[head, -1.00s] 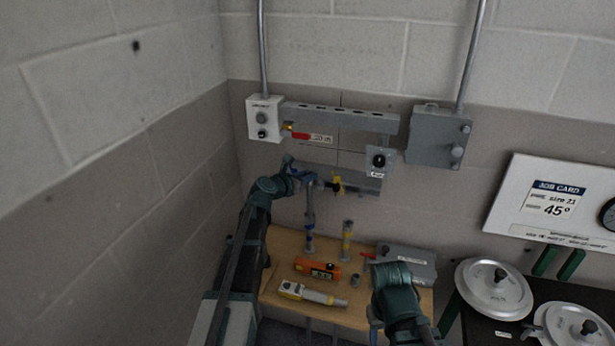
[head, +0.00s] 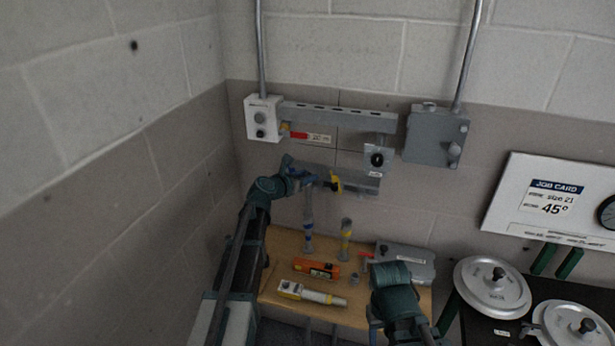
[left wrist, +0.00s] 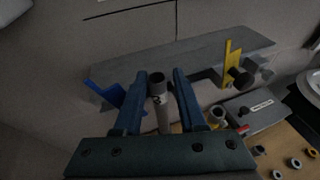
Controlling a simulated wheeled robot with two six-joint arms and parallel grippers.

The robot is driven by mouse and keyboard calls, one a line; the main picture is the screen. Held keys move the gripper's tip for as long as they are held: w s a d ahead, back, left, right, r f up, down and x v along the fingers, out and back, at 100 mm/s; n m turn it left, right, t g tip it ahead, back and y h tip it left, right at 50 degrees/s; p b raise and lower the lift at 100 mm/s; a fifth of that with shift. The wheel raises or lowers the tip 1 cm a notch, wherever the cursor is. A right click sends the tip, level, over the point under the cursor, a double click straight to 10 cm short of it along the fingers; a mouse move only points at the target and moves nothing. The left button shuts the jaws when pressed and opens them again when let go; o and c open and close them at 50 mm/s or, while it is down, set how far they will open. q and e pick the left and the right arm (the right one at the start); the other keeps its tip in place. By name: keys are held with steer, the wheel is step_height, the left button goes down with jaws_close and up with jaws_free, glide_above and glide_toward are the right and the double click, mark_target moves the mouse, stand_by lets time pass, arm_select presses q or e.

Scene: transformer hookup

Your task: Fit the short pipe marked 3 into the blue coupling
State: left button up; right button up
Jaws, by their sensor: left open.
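A slim grey pipe (head: 308,207) stands upright at the left of the wooden board, in line with a blue-banded fitting (head: 308,238), which looks like the blue coupling. I cannot tell how deep it sits there. My left gripper (head: 308,181) is at the pipe's top. In the left wrist view the pipe's open end (left wrist: 157,80) shows between the two spread fingers (left wrist: 159,88), with a dark mark near the rim that I cannot read. The pipe's lower end is hidden there. My right arm is low at the right; its fingers are not clear.
A yellow-banded pipe (head: 346,240) stands just right. An orange tool (head: 316,269), a yellow-grey tool (head: 310,293) and a grey box (head: 408,262) lie on the board (head: 277,258). A grey wall ledge with blue (left wrist: 118,93) and yellow (left wrist: 234,60) pieces is close behind.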

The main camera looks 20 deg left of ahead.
arm_select(q)
steer(key=shift+w+a, duration=0.1)
steer(key=shift+a, duration=0.25)
step_height(320, 180, up, 5)
steer(key=p, duration=0.5)
steer(key=shift+f, duration=0.1)
steer(key=p+v, duration=0.4)
steer(key=v, duration=0.9)
steer(key=shift+s, duration=0.4)
steer(key=shift+a, duration=0.1)
